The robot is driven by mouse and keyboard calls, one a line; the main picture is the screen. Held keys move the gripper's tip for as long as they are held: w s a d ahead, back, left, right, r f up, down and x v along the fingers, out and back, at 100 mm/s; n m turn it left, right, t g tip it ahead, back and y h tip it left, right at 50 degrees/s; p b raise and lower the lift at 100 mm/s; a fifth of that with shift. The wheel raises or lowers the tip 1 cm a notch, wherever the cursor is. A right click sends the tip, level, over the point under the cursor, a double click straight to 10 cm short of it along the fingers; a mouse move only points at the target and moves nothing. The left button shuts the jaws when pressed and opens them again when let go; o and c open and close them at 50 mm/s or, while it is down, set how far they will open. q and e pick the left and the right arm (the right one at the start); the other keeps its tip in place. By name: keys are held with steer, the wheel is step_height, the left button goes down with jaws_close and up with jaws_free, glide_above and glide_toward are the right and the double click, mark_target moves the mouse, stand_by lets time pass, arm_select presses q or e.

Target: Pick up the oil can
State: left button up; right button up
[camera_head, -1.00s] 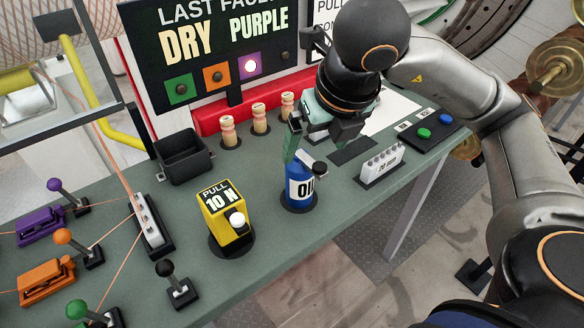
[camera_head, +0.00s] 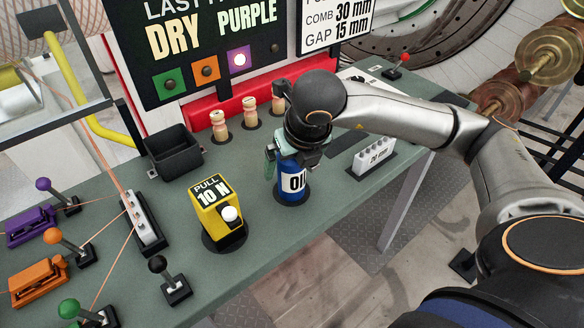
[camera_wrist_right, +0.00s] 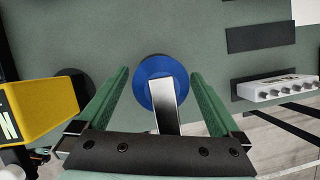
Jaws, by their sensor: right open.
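The oil can (camera_head: 292,184) is blue with a white label and stands upright on the green table, on a dark round base. My right gripper (camera_head: 284,160) is over it from above and hides its top in the head view. In the right wrist view the blue can (camera_wrist_right: 148,78) lies between and just beyond the two green fingers of the gripper (camera_wrist_right: 160,95). The fingers are spread, with gaps on both sides of the can. A grey-white spout or lever (camera_wrist_right: 165,105) points toward the gripper's palm. My left gripper is not in view.
A yellow pull gauge (camera_head: 217,208) stands left of the can. A white comb block (camera_head: 374,157) is to the right. Several wooden pegs (camera_head: 221,126) and a black bin (camera_head: 174,152) are behind. Levers (camera_head: 172,278) stand at the left.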

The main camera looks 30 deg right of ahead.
steer(key=shift+f, duration=0.1)
jaws_close()
stand_by(0.8)
